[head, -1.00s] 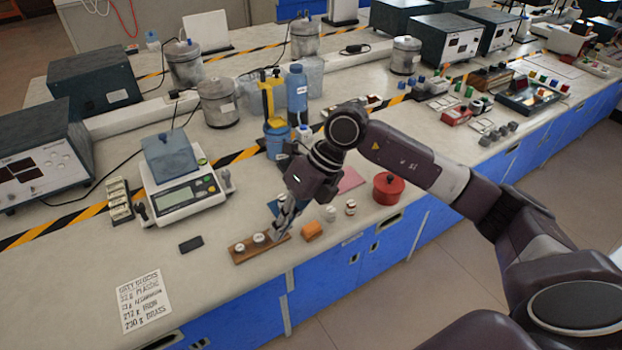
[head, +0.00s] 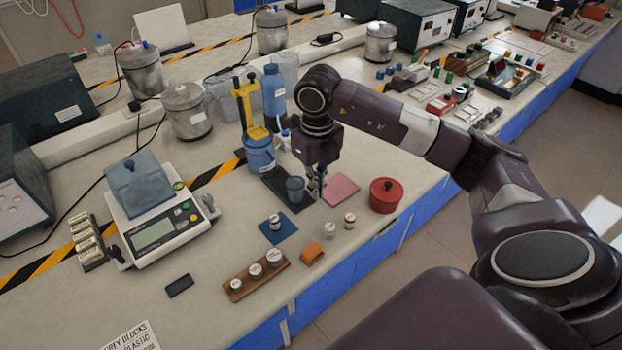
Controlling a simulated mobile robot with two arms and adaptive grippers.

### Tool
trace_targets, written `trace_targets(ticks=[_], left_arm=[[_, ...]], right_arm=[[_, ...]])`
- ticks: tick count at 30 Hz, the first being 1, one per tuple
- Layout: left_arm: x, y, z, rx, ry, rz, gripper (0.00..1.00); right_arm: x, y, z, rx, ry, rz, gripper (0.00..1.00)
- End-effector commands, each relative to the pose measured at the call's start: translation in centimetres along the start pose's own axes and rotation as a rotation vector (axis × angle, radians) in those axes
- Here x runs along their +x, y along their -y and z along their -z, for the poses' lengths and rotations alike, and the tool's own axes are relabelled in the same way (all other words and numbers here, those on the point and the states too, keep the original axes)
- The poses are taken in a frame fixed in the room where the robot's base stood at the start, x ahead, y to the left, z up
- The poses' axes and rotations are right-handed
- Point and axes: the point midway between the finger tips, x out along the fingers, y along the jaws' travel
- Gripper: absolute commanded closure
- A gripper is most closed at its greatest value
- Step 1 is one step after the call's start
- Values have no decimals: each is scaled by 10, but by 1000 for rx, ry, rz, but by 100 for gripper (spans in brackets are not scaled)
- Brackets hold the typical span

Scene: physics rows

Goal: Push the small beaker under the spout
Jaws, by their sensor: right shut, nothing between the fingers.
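The small beaker (head: 294,189) is a blue-grey cup standing on a dark strip mat (head: 271,184). A blue dispenser can (head: 260,155) with a yellow pump frame (head: 243,105) stands just behind and to the left of it. I cannot clearly make out the spout. My right gripper (head: 316,194) points down, shut and empty, close beside the beaker on its right. I cannot tell whether they touch. My left gripper is not in view.
A pink pad (head: 341,188) and red pot (head: 385,195) lie to the right. In front are a blue pad (head: 279,229) with a small weight, small jars, an orange block (head: 312,254) and a wooden weight rack (head: 256,280). A balance (head: 155,228) stands left.

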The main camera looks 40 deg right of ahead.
Motion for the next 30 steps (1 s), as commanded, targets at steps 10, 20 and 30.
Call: trace_targets(ticks=[10,20,30], left_arm=[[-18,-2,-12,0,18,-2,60],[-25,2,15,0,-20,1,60],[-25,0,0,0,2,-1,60]], right_arm=[[63,-2,-9,1,2,-4,100],[64,-1,-38,-1,1,-2,100],[65,-1,-40,-1,1,-1,100]])
